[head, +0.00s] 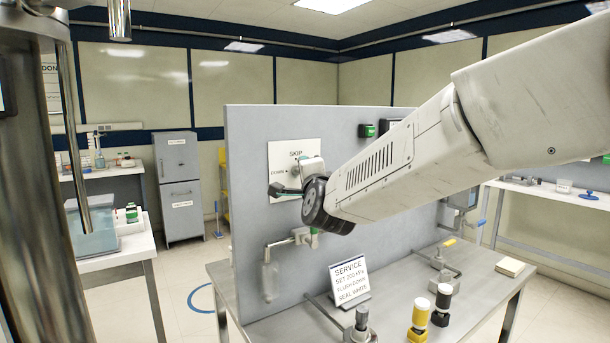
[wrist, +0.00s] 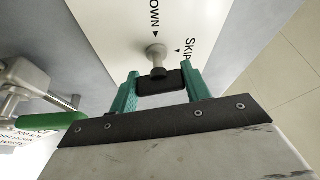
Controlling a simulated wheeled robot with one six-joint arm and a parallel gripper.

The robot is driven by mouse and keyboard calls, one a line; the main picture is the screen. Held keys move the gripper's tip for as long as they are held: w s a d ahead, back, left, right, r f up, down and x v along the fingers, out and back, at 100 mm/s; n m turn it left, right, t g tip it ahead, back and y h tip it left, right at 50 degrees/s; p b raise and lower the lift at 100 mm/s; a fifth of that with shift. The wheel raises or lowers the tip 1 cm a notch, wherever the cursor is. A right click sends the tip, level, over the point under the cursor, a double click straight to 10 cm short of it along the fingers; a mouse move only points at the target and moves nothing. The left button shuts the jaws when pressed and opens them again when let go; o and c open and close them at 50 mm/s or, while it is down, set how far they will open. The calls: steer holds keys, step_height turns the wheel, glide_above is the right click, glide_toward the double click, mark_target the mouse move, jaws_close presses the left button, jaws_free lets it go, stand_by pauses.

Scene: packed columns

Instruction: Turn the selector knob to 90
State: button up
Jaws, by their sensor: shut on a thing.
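The selector knob (wrist: 156,54) has a pale metal stem and a black grip, and stands out from a white plate (head: 281,160) on the grey upright panel. The plate carries the words SKIP and DOWN with small arrow marks; I see no 90 on it. My gripper (wrist: 160,76) has green fingers and is shut on the knob's black grip, one finger on each side. In the head view my gripper (head: 286,190) is at the plate's lower part, and my wrist hides part of the plate and the knob.
A pipe valve with a green handle (wrist: 52,122) is close below the plate. A SERVICE sign (head: 349,281) stands on the metal bench (head: 388,265). Yellow and black capped cylinders (head: 418,318) stand at the bench front. A green-black device (head: 366,131) is on the panel.

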steer(key=shift+f+m+g, duration=0.1)
steer(key=shift+m+g, duration=0.3)
steer(key=shift+m, duration=0.5)
steer(key=shift+c, duration=0.2)
steer(key=o, duration=1)
steer(key=shift+s, duration=0.15)
steer(key=v, duration=0.7)
steer(key=shift+s, duration=0.35)
